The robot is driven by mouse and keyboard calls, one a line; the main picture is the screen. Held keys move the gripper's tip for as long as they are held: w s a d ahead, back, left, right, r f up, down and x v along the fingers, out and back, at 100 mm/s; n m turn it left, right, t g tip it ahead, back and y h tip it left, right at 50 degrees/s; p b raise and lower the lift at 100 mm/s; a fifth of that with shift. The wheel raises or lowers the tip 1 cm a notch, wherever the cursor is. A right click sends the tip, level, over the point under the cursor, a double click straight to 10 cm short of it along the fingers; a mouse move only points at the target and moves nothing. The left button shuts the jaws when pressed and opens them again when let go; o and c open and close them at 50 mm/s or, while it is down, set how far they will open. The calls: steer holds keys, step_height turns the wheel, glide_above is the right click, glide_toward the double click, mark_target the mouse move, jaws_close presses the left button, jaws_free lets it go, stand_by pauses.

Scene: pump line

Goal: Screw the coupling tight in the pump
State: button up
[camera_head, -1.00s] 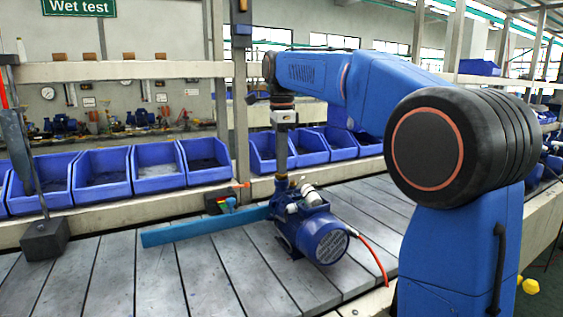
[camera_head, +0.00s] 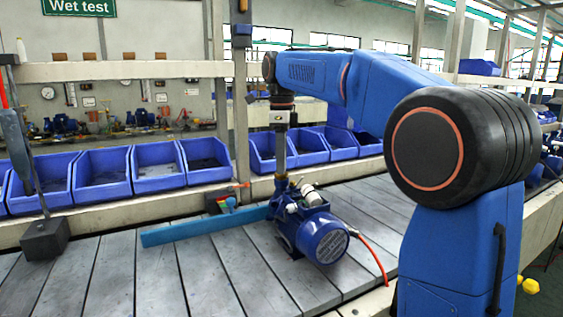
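The blue pump (camera_head: 318,238) lies on the slatted bench in the middle, its round motor end facing front right. A small brass-coloured part (camera_head: 281,184) shows at the top of the pump's far left end; I take it to be the coupling. My gripper (camera_head: 280,172) points straight down over that end, and its slim grey lower part reaches the brass part. At this size I cannot tell the fingers apart, nor whether they are shut on the coupling. The thread and the seat of the coupling are hidden.
A blue bar (camera_head: 190,231) lies on the bench left of the pump. A red hose (camera_head: 374,258) leaves the pump at right. Blue bins (camera_head: 160,170) line the back. The front left slats are free.

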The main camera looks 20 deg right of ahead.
steer(key=shift+o, duration=1.1)
steer(key=shift+n, duration=1.7)
steer(key=n, duration=0.3)
steer(key=shift+n, duration=0.3)
steer(key=n, duration=0.3)
